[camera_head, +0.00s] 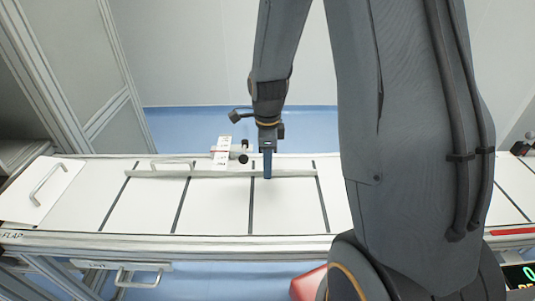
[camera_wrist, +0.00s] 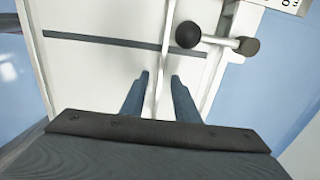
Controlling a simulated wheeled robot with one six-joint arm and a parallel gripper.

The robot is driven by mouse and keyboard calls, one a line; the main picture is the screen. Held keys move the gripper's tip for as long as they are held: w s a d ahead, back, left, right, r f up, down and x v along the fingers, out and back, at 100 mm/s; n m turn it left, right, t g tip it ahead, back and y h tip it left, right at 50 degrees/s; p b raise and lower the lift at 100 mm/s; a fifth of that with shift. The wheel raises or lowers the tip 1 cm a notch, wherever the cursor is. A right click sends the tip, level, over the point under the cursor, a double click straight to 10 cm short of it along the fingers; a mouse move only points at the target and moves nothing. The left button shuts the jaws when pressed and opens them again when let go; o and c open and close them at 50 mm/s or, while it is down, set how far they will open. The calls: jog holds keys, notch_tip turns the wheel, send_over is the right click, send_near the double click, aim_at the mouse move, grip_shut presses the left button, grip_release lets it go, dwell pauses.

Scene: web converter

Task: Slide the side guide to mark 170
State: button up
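The side guide (camera_head: 218,174) is a long, thin white rail lying across the belt table in the head view. In the wrist view the guide (camera_wrist: 166,45) runs upright in the picture, between my two blue fingers. My gripper (camera_head: 267,176) points down at the right part of the guide. The gripper also shows in the wrist view (camera_wrist: 159,76), open, with a finger on each side of the rail and visible gaps. A white scale plate (camera_head: 221,151) stands behind the guide; its marks are too small to read.
A clamp lever with a black ball knob (camera_wrist: 188,34) sits close to my fingers. A handled flap (camera_head: 45,188) is at the left, and another handle (camera_head: 172,163) stands behind the guide. Dark strips cross the white table (camera_head: 150,210), which is clear in front of the guide.

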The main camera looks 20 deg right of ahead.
jog(key=shift+f, duration=0.45)
grip_shut()
jog(key=shift+s+a+p, duration=0.25)
jog(key=shift+s+p, duration=0.1)
jog(key=shift+s, duration=0.3)
jog(key=shift+s+a+p, duration=0.25)
jog(key=shift+s+p, duration=0.05)
jog(key=shift+s, duration=0.35)
dwell(1.3)
grip_release()
